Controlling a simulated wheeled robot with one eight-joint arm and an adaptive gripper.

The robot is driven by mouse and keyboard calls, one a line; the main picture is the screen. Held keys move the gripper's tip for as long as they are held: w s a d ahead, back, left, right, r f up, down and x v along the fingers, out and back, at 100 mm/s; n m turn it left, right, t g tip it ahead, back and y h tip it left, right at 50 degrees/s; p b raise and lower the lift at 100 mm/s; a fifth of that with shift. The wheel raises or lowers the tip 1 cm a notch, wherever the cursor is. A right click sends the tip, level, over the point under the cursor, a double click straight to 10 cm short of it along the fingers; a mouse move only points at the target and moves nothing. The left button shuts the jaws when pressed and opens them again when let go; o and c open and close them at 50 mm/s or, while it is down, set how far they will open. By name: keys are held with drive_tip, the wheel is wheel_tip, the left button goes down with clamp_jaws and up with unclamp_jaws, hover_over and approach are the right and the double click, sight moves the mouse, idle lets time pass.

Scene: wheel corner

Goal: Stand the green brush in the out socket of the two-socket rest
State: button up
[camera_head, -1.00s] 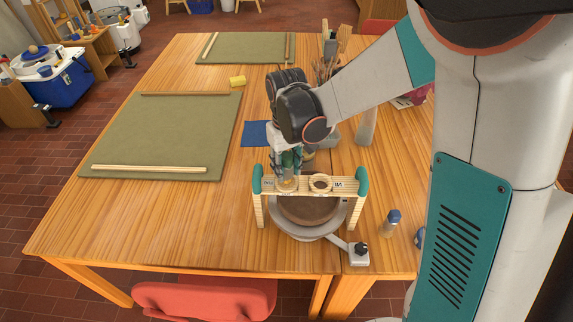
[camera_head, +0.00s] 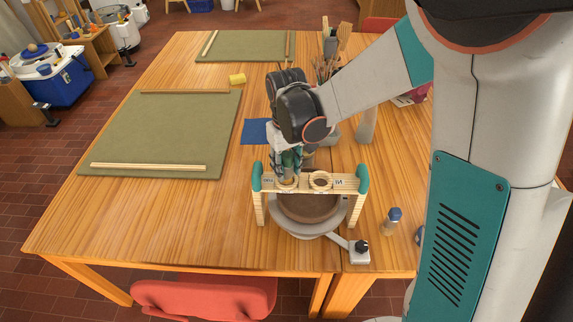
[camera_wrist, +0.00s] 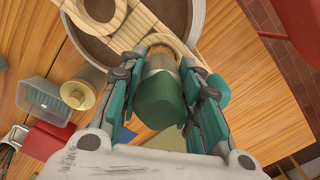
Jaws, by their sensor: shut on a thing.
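The two-socket rest (camera_head: 301,187) is a pale wooden bridge with teal ends, standing over a round brown-topped wheel. Its right ring (camera_head: 320,181) is empty. Small dark lettering marks the bar beside each ring, too small to read surely. My gripper (camera_head: 287,166) is above the left ring (camera_head: 287,186), shut on the green brush (camera_wrist: 158,105).
A blue-capped bottle (camera_head: 392,219) stands right of the wheel. Behind my gripper are a blue cloth (camera_head: 255,132) and a pot of tools (camera_head: 326,65). Green boards (camera_head: 160,130) lie left and at the back. The left front table is clear.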

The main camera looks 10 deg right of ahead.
sight(287, 155)
drive_tip(key=shift+f+b, duration=1)
drive_tip(key=shift+f, duration=0.3)
drive_tip(key=o, duration=1.1)
drive_tip(key=o, duration=0.5)
drive_tip(key=shift+r+p, duration=2.3)
drive_tip(key=shift+r, duration=1.25)
